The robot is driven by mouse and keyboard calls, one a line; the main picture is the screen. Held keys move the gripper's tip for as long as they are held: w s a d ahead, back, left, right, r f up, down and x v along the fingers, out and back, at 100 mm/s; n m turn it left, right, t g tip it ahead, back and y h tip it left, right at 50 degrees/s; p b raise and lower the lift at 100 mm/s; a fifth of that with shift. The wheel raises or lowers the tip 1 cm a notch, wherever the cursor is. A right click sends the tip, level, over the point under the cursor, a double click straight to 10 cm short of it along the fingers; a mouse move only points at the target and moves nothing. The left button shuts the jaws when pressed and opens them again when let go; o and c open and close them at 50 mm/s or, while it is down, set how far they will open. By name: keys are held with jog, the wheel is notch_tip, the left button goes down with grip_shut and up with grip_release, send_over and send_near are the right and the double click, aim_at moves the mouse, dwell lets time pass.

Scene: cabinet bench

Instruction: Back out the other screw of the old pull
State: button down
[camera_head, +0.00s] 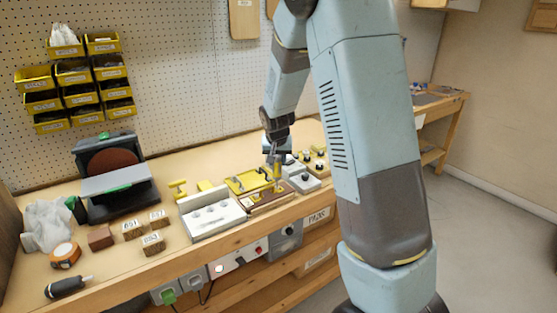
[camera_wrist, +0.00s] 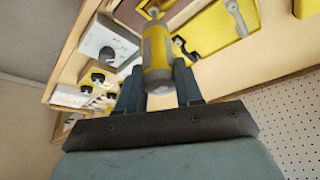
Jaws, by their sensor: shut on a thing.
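My gripper (camera_head: 276,158) is shut on a yellow and grey driver, which in the wrist view (camera_wrist: 157,60) stands between the two fingers. In the head view the driver (camera_head: 277,171) points down over a red-brown panel (camera_head: 262,203) at the bench's front edge. The panel also shows at the top of the wrist view (camera_wrist: 128,14). The driver's tip lies near the top edge of the wrist view; I cannot tell whether it touches a screw. The old pull and its screws are too small or hidden to make out.
A yellow tray (camera_head: 236,187) with grey metal pieces lies left of the driver. A white block with round fittings (camera_head: 213,218) stands further left, a grey box with a knob (camera_head: 303,183) close on the right. A disc sander (camera_head: 112,180) and wooden blocks fill the left bench.

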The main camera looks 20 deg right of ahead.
jog(key=shift+r, duration=3)
